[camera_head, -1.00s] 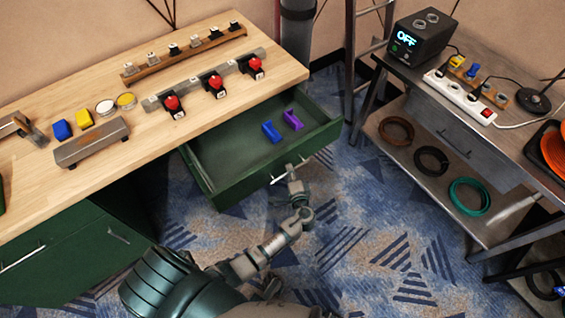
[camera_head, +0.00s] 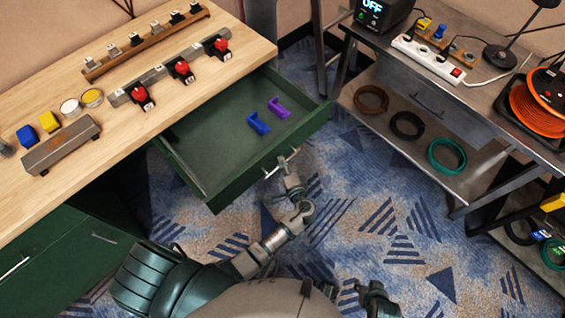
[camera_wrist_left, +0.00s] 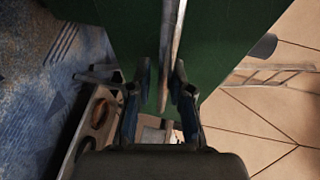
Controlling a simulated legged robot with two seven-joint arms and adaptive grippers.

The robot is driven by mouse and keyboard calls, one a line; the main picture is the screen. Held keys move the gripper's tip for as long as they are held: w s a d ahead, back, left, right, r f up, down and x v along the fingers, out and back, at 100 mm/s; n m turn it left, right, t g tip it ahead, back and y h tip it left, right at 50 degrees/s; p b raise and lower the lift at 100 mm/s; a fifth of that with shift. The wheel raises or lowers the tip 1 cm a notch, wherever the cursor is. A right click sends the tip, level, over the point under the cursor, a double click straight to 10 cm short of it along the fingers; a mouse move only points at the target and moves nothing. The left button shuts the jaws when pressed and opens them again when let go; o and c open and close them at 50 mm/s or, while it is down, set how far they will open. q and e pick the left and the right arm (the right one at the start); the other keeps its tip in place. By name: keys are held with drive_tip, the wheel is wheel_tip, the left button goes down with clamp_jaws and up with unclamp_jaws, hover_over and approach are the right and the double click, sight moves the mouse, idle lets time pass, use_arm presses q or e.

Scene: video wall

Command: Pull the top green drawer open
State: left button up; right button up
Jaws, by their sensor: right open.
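The top green drawer (camera_head: 205,178) stands well out from under the wooden worktop, open. Its metal handle (camera_head: 270,174) is on the front panel; the bar also shows in the left wrist view (camera_wrist_left: 170,45). My left gripper (camera_head: 285,163) is at the handle. In the left wrist view its two fingers (camera_wrist_left: 162,75) stand either side of the bar, with a gap visible, so they look open around it. My right gripper (camera_head: 378,294) is open and empty at the bottom of the head view, away from the drawer.
A blue holder (camera_head: 258,124) and a purple holder (camera_head: 279,107) lie inside the drawer. Red-button switches and blocks stand on the worktop (camera_head: 60,190). A metal shelf table (camera_head: 440,130) with cable coils stands at right. Patterned carpet between is clear.

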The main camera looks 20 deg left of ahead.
use_arm(q)
drive_tip(key=shift+o, duration=0.9)
drive_tip(key=shift+d, duration=0.1)
drive_tip(key=shift+d+r, duration=0.1)
drive_tip(key=shift+d, duration=0.15)
use_arm(e)
drive_tip(key=shift+d+f, duration=0.15)
drive_tip(key=shift+d, duration=0.2)
use_arm(q)
drive_tip(key=v, duration=1.2)
use_arm(e)
drive_tip(key=shift+a, duration=0.1)
drive_tip(key=shift+w+a, duration=0.1)
